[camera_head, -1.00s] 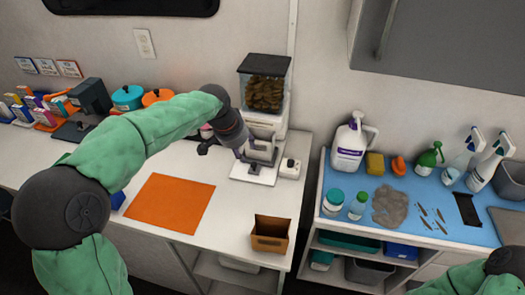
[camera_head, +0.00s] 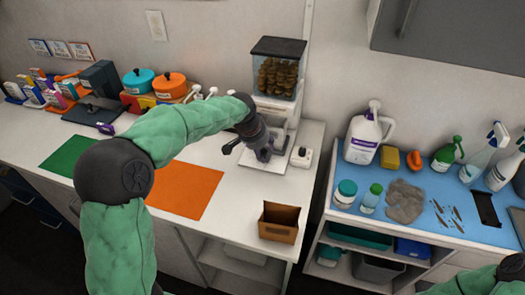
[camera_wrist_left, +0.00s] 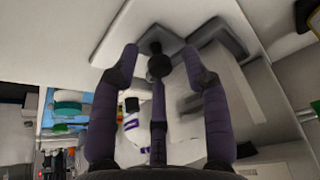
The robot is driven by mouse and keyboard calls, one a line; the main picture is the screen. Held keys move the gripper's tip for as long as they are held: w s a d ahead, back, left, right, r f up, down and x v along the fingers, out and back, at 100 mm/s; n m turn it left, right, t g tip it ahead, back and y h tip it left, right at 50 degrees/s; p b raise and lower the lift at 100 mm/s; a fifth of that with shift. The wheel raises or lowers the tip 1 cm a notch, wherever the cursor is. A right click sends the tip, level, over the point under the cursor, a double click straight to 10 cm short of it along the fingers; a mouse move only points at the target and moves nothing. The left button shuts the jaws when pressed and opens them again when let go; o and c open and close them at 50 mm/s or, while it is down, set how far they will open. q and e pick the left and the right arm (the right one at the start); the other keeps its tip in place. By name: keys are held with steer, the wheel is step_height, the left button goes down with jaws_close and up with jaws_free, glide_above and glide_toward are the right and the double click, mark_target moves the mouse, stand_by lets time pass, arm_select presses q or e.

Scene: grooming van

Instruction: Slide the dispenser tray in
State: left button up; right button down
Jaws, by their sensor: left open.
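The dispenser (camera_head: 277,78) stands against the back wall, with a clear hopper of brown pieces under a dark lid and a white body and base plate. My left gripper (camera_head: 262,152) is in front of its lower part, over the base plate, and largely hides the tray area in the head view. In the left wrist view my left gripper (camera_wrist_left: 158,52) has its fingers spread apart. A dark round knob (camera_wrist_left: 158,66) lies between them, with a grey tray-like part (camera_wrist_left: 218,38) just beyond. I cannot tell whether the fingers touch it. My right gripper is out of view.
An open brown box (camera_head: 279,222) sits at the counter's front edge. An orange mat (camera_head: 187,188) lies left. A blue-topped cart (camera_head: 400,225) with bottles stands right, across a gap.

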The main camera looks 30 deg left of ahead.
mark_target(269, 148)
arm_select(q)
jaws_close()
steer(key=shift+w+a+r+p, duration=0.1)
steer(key=shift+w+a+p, duration=0.1)
steer(key=shift+w+p, duration=0.5)
steer(key=shift+w+a+p, duration=0.2)
steer(key=shift+w+p, duration=0.2)
steer(key=shift+w, duration=0.5)
steer(key=shift+w+a, duration=0.1)
steer(key=shift+w, duration=0.2)
steer(key=shift+c, duration=0.7)
jaws_free()
steer(key=shift+o, duration=0.7)
steer(key=shift+w, duration=0.15)
